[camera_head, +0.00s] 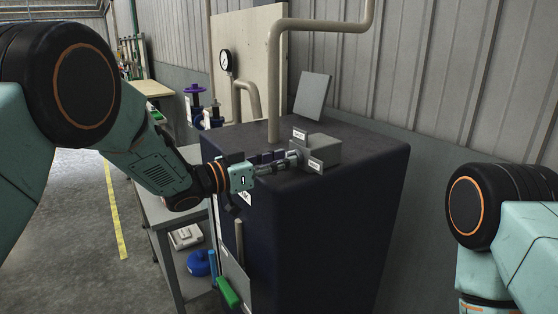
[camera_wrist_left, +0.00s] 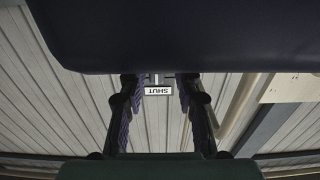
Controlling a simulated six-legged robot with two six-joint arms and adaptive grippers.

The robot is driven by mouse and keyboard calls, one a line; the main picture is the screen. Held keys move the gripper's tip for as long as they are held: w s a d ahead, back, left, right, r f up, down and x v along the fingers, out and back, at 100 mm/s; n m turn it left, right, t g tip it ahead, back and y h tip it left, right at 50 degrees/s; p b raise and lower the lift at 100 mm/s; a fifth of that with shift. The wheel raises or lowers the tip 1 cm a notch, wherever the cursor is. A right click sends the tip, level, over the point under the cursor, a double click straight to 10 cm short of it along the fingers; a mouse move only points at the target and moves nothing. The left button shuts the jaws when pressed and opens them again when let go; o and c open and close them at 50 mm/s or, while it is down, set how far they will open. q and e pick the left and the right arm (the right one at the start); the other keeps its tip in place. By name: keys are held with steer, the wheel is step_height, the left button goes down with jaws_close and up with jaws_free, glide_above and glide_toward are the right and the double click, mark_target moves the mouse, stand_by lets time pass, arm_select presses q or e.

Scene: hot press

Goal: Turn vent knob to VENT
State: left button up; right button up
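A grey block (camera_head: 322,152) with small white labels sits on top of a dark cabinet (camera_head: 310,225). My left gripper (camera_head: 291,160) reaches in from the left, its fingertips at the block's left side. In the left wrist view, the fingers of my left gripper (camera_wrist_left: 160,100) stand apart on either side of a white label reading SHUT (camera_wrist_left: 157,90), which appears upside down. I cannot tell whether the fingers touch anything. The vent knob cannot be made out clearly; the gripper covers that area. My right gripper is out of view; only part of the right arm shows.
A bent beige pipe (camera_head: 273,90) rises behind the block, with a tilted grey plate (camera_head: 312,96) nearby. A pressure gauge (camera_head: 226,60) is on the panel at the back. A side table (camera_head: 160,213) stands left of the cabinet. The cabinet top's right part is clear.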

arm_select(q)
steer(key=shift+a, duration=0.1)
steer(key=shift+c, duration=0.8)
steer(key=shift+s+d+r, duration=0.1)
steer(key=shift+s+d, duration=0.05)
steer(key=shift+d, duration=0.35)
steer(key=c, duration=0.4)
steer(key=shift+a, duration=0.25)
jaws_close()
steer(key=shift+d, duration=0.1)
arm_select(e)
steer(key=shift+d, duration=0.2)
